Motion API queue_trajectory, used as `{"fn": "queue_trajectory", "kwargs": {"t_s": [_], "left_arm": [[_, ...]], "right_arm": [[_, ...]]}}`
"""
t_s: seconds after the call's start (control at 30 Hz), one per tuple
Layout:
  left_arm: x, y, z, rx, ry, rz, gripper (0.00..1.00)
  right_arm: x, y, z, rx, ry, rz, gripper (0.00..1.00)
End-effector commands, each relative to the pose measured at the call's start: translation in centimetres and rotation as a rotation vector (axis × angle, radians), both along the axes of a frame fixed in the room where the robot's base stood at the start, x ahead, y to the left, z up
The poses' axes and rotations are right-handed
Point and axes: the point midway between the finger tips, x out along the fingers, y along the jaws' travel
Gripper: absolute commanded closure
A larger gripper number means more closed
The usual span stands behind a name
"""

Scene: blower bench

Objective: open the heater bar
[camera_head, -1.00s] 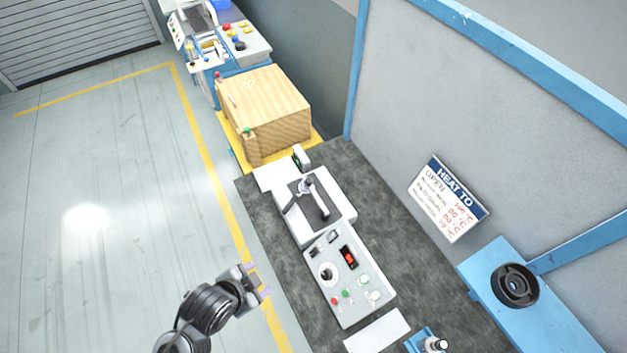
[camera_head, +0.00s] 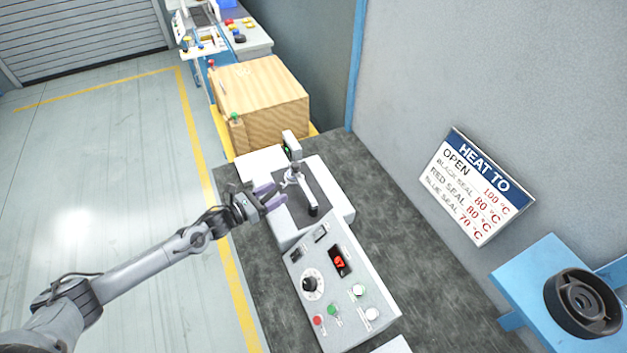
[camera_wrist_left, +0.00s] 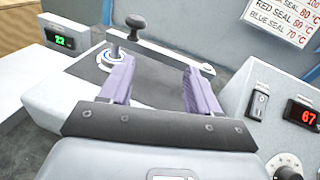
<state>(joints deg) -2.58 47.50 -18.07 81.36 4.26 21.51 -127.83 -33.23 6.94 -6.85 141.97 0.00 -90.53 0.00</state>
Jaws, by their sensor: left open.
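The heater bar (camera_head: 304,193) is a slim pale bar across the dark plate of a white bench unit (camera_head: 336,204). In the left wrist view the bar (camera_wrist_left: 165,53) runs across beyond my fingers, with a black knob (camera_wrist_left: 135,22) standing near its left end, by a post with a blue ring. My left gripper (camera_head: 277,197) is open and empty at the left side of the plate, its purple fingers pointing toward the bar. In the left wrist view the gripper (camera_wrist_left: 158,78) has the bar beyond its fingertips; contact cannot be told. My right gripper is not in view.
A control box (camera_head: 341,290) with a dial, buttons and a red display reading 67 stands close in front. A small green display (camera_head: 291,145) and a wooden box (camera_head: 262,100) are behind. A sign (camera_head: 474,187) hangs on the wall. The dark bench right of the unit is clear.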

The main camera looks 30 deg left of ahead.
Motion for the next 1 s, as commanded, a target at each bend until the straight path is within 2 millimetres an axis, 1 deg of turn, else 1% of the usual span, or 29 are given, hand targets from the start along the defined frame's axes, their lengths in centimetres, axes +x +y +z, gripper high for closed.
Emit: {"fn": "queue_trajectory", "kwargs": {"t_s": [0.03,0.1,0.23,0.37,0.57,0.67,1.0], "left_arm": [[1.1,1.5,-1.1,0.034,-0.018,0.004,0.38],[2.1,2.5,-0.5,0.061,-0.042,0.005,0.38],[3.3,3.4,0.6,0.087,-0.077,0.004,0.38],[4.0,3.5,1.2,0.092,-0.095,0.005,0.38],[5.2,3.2,1.5,0.089,-0.103,0.008,0.38],[6.2,2.8,1.6,0.087,-0.103,0.008,0.38],[11.1,1.1,1.5,0.087,-0.103,0.008,0.38]], "right_arm": [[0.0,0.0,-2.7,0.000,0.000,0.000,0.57],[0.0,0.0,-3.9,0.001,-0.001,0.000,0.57],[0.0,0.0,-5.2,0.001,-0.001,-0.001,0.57],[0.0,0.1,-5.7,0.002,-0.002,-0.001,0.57],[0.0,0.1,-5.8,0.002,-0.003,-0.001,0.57],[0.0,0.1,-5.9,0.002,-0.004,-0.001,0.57],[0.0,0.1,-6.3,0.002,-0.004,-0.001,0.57]]}}
